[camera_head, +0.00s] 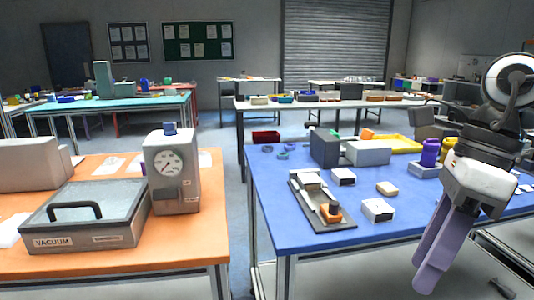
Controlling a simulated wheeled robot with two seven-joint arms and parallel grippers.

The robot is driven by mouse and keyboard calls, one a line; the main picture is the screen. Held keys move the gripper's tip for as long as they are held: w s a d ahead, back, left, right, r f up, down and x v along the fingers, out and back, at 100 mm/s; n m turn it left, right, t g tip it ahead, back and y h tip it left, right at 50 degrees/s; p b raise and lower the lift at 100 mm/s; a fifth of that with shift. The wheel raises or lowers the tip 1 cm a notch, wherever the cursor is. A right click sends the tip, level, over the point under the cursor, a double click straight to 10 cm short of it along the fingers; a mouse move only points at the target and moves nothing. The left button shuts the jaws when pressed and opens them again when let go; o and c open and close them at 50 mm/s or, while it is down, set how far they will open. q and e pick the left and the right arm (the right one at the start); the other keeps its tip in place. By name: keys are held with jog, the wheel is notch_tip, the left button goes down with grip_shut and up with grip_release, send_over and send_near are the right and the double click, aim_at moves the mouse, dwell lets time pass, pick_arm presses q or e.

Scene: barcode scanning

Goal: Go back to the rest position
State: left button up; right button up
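My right gripper (432,268) hangs at the right of the head view, with its two pale purple fingers pointing down and slightly left. It is in front of the right part of the blue table (285,215), near the front edge. My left gripper is not in view.
The blue table holds a dark tray with a small device (318,205), several small white boxes, a grey box (368,153) and a purple bottle (430,152). The orange table (185,245) holds a vacuum box (88,212) and a dial gauge (172,170). A floor gap separates the tables.

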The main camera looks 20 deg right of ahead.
jog(key=w+a+f+m+t+y, duration=0.45)
jog(key=w+a+m+y, duration=0.25)
jog(key=y, duration=0.3)
jog(key=w+d+f+m+t+h+p, duration=0.1)
jog(key=w+d+f+m+t, duration=0.15)
jog(key=f+m+t, duration=0.5)
jog(key=w+d+f+m+t+h, duration=0.1)
jog(key=w+f+m+t+h, duration=0.2)
jog(key=m, duration=0.7)
notch_tip(320, 180, down, 12)
jog(key=s+f+m+h, duration=0.1)
jog(key=s+m+h, duration=0.25)
jog(key=m, duration=0.45)
jog(key=s+a+f+m+g+h, duration=0.1)
jog(key=s+a+f+m+g, duration=0.2)
jog(key=s+a+f+m, duration=0.2)
jog(key=s+a+f+m+g+h, duration=0.2)
jog(key=s+a+f+m, duration=0.3)
jog(key=f, duration=0.6)
jog(key=s+a+g, duration=0.1)
jog(key=s+a, duration=0.1)
jog(key=s, duration=0.1)
jog(key=shift+s+g+p, duration=0.2)
jog(key=shift+g+p, duration=0.1)
jog(key=shift+p, duration=0.1)
